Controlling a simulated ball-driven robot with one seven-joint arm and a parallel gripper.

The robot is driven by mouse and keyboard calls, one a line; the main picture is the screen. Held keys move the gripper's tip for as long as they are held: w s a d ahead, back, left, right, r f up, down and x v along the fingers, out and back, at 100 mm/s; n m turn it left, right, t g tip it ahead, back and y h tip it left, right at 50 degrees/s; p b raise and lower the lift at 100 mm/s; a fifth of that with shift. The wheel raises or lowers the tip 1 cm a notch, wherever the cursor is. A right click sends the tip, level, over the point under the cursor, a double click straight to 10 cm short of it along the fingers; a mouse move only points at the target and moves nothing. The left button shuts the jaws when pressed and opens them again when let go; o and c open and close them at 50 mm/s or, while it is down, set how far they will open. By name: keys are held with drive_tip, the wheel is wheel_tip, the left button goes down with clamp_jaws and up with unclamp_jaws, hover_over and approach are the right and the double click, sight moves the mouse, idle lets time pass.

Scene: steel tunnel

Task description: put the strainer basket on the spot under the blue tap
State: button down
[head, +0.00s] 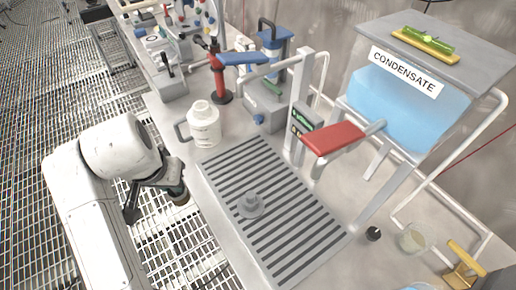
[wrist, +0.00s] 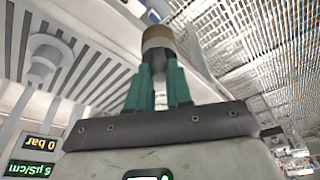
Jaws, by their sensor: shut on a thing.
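My gripper (head: 155,203) hangs over the grated floor, left of the bench edge. Its green fingers (wrist: 158,90) are shut on a small cylinder (wrist: 157,42) with a tan-brown end and a dark grey band, which shows as a brown end in the head view (head: 180,198). I cannot tell for sure whether this is the strainer basket. A grey flanged piece (head: 250,204) sits on the slatted drain, apart from my gripper, and also shows in the wrist view (wrist: 43,68). The blue tap handle (head: 243,58) is at the back, by a red post. The spot under it is not clearly visible.
A white handled jug (head: 204,125) stands at the bench's near edge, between my gripper and the blue tap. A red tap handle (head: 333,138) overhangs the slatted drain (head: 290,235). A condensate tank (head: 400,105) stands right. Grey boxes and bottles crowd the back.

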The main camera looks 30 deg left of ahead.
drive_tip(key=w+d+p, duration=0.1)
drive_tip(key=w+d, duration=0.1)
drive_tip(key=w, duration=0.3)
drive_tip(key=w+d, duration=0.2)
drive_tip(key=w, duration=0.4)
drive_tip(key=w+d+p, duration=0.1)
drive_tip(key=w+d, duration=0.2)
drive_tip(key=w, duration=0.3)
drive_tip(key=shift+w+p, duration=0.2)
drive_tip(key=shift+p, duration=0.1)
drive_tip(key=shift+f, duration=0.25)
drive_tip(key=shift+f, duration=0.1)
drive_tip(key=c, duration=1)
unclamp_jaws()
drive_tip(key=shift+c, duration=0.2)
